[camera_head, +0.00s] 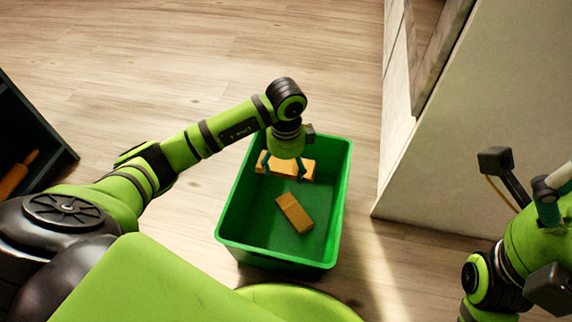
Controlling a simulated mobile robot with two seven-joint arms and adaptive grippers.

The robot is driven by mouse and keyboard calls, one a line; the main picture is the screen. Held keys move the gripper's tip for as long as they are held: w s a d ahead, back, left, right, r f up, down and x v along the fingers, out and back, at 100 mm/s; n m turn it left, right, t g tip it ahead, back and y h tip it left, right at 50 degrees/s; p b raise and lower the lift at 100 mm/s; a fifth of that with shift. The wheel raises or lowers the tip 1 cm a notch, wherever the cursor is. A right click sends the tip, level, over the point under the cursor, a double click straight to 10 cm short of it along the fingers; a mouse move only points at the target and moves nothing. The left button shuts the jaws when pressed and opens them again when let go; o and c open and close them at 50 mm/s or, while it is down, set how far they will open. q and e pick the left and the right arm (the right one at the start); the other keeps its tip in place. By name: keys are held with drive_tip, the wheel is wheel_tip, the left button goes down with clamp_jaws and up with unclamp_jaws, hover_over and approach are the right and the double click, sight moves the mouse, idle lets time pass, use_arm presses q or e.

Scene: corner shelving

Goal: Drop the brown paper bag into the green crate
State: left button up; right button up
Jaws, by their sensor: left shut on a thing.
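The green crate (333,235) stands on the floor in the middle of the view, open at the top. My left gripper (285,170) points down over the far part of the crate. Its fingers are shut on a brown paper bag (264,162), which shows as an orange-brown block lying crosswise near the crate's far wall. Whether the bag touches the crate's floor I cannot tell. A second orange-brown block (294,213) lies slantwise on the crate's floor, apart from the gripper. My right arm shows at the right edge; its fingers cannot be made out clearly.
A pale cabinet panel (468,110) stands to the right of the crate. A dark shelf unit (60,160) with an orange-brown object (17,175) in it is at the left edge. The wooden floor (180,60) behind the crate is clear.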

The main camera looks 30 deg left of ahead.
sight(286, 168)
use_arm(q)
drive_tip(key=shift+f, duration=0.3)
drive_tip(key=o, duration=1.1)
drive_tip(key=shift+r, duration=0.1)
drive_tip(key=shift+r, duration=5.95)
